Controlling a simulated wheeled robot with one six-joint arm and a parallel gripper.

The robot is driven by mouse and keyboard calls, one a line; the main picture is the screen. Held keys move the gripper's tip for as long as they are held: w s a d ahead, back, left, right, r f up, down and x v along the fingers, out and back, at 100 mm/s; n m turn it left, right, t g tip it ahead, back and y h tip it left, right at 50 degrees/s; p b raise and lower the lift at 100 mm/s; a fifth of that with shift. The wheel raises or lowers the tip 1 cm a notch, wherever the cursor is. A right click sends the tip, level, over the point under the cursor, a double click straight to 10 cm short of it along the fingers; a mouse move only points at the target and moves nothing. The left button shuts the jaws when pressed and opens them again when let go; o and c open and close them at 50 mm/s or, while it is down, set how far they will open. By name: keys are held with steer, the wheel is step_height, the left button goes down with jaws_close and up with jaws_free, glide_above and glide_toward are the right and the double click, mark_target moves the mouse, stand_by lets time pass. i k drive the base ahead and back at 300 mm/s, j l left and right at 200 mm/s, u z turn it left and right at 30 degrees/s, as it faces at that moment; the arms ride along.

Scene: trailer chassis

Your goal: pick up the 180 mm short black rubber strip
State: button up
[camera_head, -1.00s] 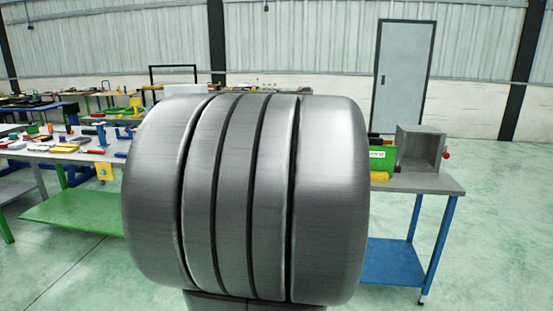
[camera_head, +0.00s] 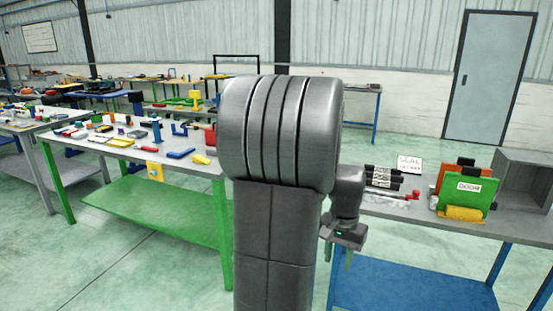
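Several dark strip-like pieces (camera_head: 383,177) lie together on the grey-topped table at the right, beside a small white sign reading "SEAL" (camera_head: 409,164). At this size I cannot tell which, if any, is the 180 mm short black rubber strip. My gripper (camera_head: 339,254) hangs pointing down just off the left end of that table, left of and nearer than the dark pieces. Its two fingers look apart, with nothing visible between them. My own arm hides part of the table's left end.
The right table (camera_head: 450,226) has blue legs and a blue lower shelf. A green-legged table (camera_head: 190,176) with many small parts is at the left. Green floor lies between.

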mark_target(388, 185)
steer(key=i+j, duration=0.1)
steer(key=i, duration=0.4)
steer(key=i+j, duration=0.1)
steer(key=i, duration=0.4)
steer(key=i+j+z, duration=0.1)
steer(key=i, duration=0.4)
steer(key=i+j, duration=0.15)
steer(key=i, duration=0.35)
steer(key=i+l+z, duration=0.1)
steer(key=i+z, duration=0.2)
steer(key=z, duration=0.2)
steer(key=i+z, duration=0.45)
steer(key=i+j+z, duration=0.2)
steer(key=z, duration=0.3)
steer(key=i+j+z, duration=0.25)
steer(key=z, duration=0.2)
steer(key=i+j+z, duration=0.65)
